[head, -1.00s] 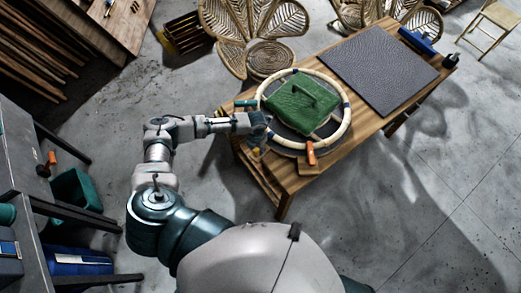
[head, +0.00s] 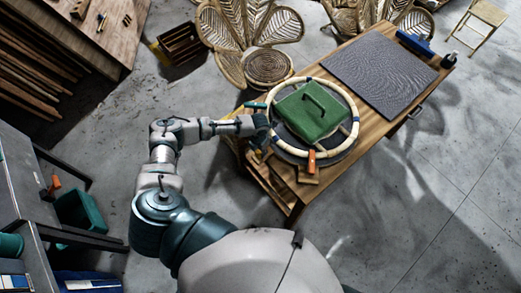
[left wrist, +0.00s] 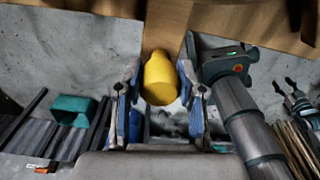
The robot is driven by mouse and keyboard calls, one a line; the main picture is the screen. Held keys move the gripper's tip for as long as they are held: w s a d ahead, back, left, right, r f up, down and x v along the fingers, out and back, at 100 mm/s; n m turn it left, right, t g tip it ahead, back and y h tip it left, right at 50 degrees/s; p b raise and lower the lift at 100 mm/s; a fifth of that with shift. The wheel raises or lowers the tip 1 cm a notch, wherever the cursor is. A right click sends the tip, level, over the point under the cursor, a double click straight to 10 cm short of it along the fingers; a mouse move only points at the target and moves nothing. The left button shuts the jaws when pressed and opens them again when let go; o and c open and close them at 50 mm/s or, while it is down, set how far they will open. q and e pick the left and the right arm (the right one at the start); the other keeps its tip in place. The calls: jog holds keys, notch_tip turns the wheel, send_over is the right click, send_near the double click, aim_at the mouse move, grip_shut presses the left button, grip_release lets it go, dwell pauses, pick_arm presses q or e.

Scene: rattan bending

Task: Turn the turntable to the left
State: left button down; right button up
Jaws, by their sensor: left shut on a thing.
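The turntable is a dark round disc (head: 344,137) on the table's near end. A pale rattan ring (head: 356,105) with dark bands lies around its edge. A green block (head: 300,118) with a dark handle sits inside the ring. My left gripper (head: 262,132) is at the left side of the ring, low by the disc's edge. In the left wrist view its blue fingers (left wrist: 161,100) stand on both sides of a rounded yellow grip (left wrist: 159,78) and are shut on it. How this grip joins the turntable is hidden. My right gripper cannot be made out.
An orange-handled clamp (head: 311,162) and a teal one (head: 254,105) are at the ring's edge. A dark textured mat (head: 380,70) covers the far part of the wooden table (head: 372,128). Rattan chairs (head: 268,65) stand behind. Floor is clear to the right.

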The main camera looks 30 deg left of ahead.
pick_arm(q)
jog(key=shift+s+a, duration=0.1)
jog(key=shift+a, duration=0.2)
pick_arm(e)
jog(key=shift+d, duration=0.1)
pick_arm(q)
jog(key=c, duration=0.7)
grip_release()
jog(key=shift+a, duration=0.15)
jog(key=shift+s+a+r, duration=0.1)
notch_tip(320, 180, up, 11)
jog(key=shift+f, duration=0.1)
jog(key=shift+a+r, duration=0.2)
jog(key=shift+r, duration=0.3)
pick_arm(e)
jog(key=shift+a+r, duration=0.1)
jog(key=shift+a, duration=0.35)
pick_arm(q)
jog(key=shift+d, duration=0.15)
pick_arm(e)
jog(key=shift+d, duration=0.1)
